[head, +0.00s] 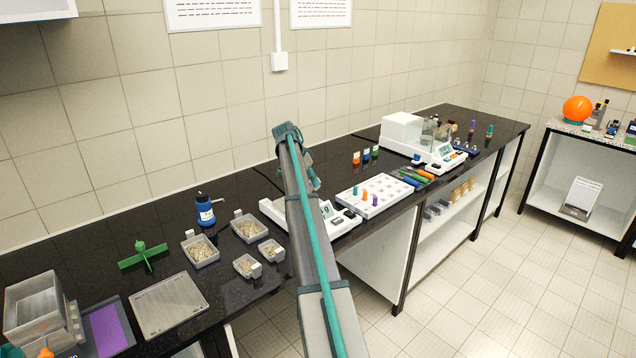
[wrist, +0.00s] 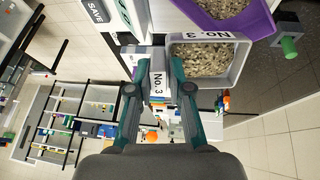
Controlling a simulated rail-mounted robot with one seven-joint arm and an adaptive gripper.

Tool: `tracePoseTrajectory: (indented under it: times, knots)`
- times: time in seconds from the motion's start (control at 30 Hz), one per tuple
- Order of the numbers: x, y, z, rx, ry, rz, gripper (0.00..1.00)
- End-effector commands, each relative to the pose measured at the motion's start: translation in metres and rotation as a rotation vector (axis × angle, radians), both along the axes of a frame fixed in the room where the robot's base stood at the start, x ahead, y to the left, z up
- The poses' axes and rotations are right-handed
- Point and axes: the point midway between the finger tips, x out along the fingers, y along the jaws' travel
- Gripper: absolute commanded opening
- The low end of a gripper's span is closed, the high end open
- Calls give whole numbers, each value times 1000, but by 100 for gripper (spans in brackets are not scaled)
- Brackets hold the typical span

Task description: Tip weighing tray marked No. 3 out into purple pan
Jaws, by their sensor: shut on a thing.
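In the wrist view my gripper (wrist: 158,92) is shut on the upright tab marked No. 3 of a grey weighing tray (wrist: 243,62). The tray holds pale granules, and its rim also carries a No. 3 label. A purple pan (wrist: 264,24) with similar granules in it shows just beyond the tray at the top of the wrist view. The tray overlaps its edge in the picture; I cannot tell whether they touch. In the head view my arm hides the gripper, the held tray and this pan.
A white balance (wrist: 108,18) is beside the pan. A white rack (head: 385,200) stands right. A purple-floored tray (head: 107,328) lies front left.

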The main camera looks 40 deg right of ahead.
Motion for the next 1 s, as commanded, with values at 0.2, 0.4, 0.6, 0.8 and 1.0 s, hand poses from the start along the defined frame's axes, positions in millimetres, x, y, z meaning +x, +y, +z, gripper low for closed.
tracePoseTrajectory:
  times: [0.2,0.4,0.6,0.8,1.0]
  knots:
    - [5,16,1,-219,73,3,1]
    - [8,26,6,-425,141,3,1]
    - [12,36,8,-630,211,4,1]
    - [13,40,3,-726,240,0,1]
    - [15,44,3,-808,267,0,1]
